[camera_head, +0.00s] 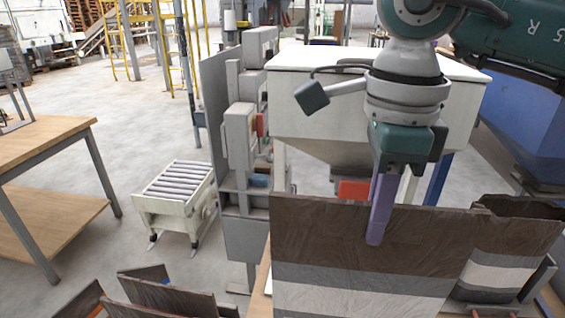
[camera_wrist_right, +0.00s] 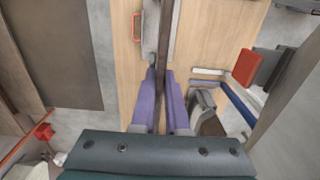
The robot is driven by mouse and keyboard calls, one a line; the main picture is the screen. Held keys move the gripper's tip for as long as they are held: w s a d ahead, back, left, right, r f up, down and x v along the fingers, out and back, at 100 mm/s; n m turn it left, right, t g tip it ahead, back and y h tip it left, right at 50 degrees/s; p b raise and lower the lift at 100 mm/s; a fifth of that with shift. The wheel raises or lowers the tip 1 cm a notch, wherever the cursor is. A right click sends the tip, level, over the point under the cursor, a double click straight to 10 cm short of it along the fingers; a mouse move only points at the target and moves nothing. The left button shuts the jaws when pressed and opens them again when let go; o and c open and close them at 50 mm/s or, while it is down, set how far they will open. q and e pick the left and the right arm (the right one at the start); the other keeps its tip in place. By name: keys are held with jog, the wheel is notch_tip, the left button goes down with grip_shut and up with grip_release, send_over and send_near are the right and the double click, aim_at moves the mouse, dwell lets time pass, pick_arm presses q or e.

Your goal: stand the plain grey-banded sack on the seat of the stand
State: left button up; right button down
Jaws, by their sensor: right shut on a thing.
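The grey-banded sack (camera_head: 325,235) stands upright in front of me in the head view. It has a brown top, a plain grey band and a paler part below. My right gripper (camera_head: 380,215) comes down from above, and its purple fingers are shut on the sack's top edge. In the right wrist view the fingers (camera_wrist_right: 160,100) pinch the thin dark edge of the sack (camera_wrist_right: 173,40). The sack's lower end is cut off by the frame, so I cannot tell whether it rests on anything. I cannot make out the stand's seat clearly. My left gripper is not in view.
Another brown sack with grey and white bands (camera_head: 505,265) stands at the right beside a grey bracket. A pale hopper machine (camera_head: 320,100) rises behind. A small roller conveyor (camera_head: 175,200) and a wooden table (camera_head: 45,140) are at left.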

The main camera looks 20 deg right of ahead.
aim_at(368, 250)
notch_tip(368, 250, down, 17)
jog(key=b, duration=1.4)
jog(key=shift+f+b, duration=0.4)
jog(key=shift+b, duration=0.2)
jog(key=c, duration=0.8)
grip_release()
jog(key=shift+c, duration=0.2)
notch_tip(368, 250, up, 9)
jog(key=shift+r+b, duration=0.1)
jog(key=shift+b, duration=0.5)
jog(key=shift+r, duration=0.45)
